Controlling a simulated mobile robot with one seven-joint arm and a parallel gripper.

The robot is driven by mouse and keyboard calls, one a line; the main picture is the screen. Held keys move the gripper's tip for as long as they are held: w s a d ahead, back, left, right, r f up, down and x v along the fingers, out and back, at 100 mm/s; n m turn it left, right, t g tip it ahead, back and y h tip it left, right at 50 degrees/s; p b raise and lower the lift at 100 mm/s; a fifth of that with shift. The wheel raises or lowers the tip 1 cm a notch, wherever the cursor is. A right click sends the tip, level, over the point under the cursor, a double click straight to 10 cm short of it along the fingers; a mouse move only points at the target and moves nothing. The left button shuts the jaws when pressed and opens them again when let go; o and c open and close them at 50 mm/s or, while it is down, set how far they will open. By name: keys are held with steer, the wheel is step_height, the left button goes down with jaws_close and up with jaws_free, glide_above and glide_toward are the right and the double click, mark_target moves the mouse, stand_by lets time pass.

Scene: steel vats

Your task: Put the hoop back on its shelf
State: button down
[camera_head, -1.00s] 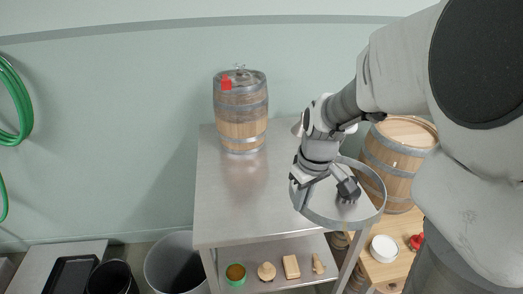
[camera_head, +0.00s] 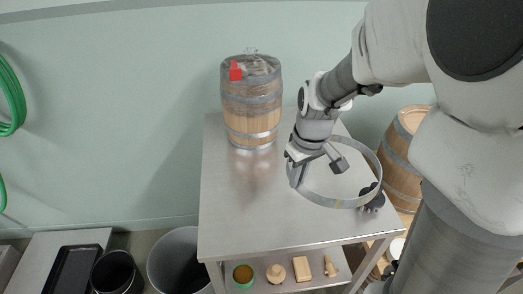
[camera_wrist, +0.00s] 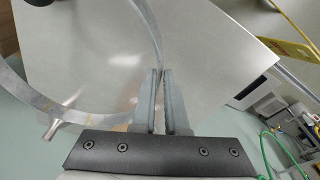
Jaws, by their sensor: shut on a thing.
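The hoop (camera_head: 334,203) is a thin grey metal band. My gripper (camera_head: 298,171) is shut on its left side, and the ring reaches out to the right over the steel table (camera_head: 240,205). In the wrist view the band of the hoop (camera_wrist: 152,38) runs between the two fingers of my gripper (camera_wrist: 163,78). I cannot tell whether the hoop touches the table top. Under the top is a lower shelf (camera_head: 250,288) with several small items; its right part is hidden.
A wooden barrel (camera_head: 252,110) with a red tap part stands at the table's back. Another barrel (camera_head: 396,165) stands at the right, partly behind my arm. A dark knobbed object (camera_head: 372,197) shows by the hoop's right side. Bins (camera_head: 175,262) stand left. The table's left half is clear.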

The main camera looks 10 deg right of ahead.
steer(key=a+f, duration=0.2)
steer(key=a, duration=0.1)
steer(key=w+a+f, duration=0.1)
steer(key=a, duration=0.2)
steer(key=w+a+f, duration=0.1)
steer(key=a+f, duration=0.1)
steer(key=a, duration=0.1)
steer(key=shift+w+f, duration=0.25)
steer(key=shift+f, duration=0.05)
steer(key=shift+f+b, duration=0.3)
steer(key=shift+f, duration=1.75)
steer(key=shift+f, duration=0.2)
steer(key=c, duration=0.9)
jaws_free()
steer(key=shift+c, duration=0.2)
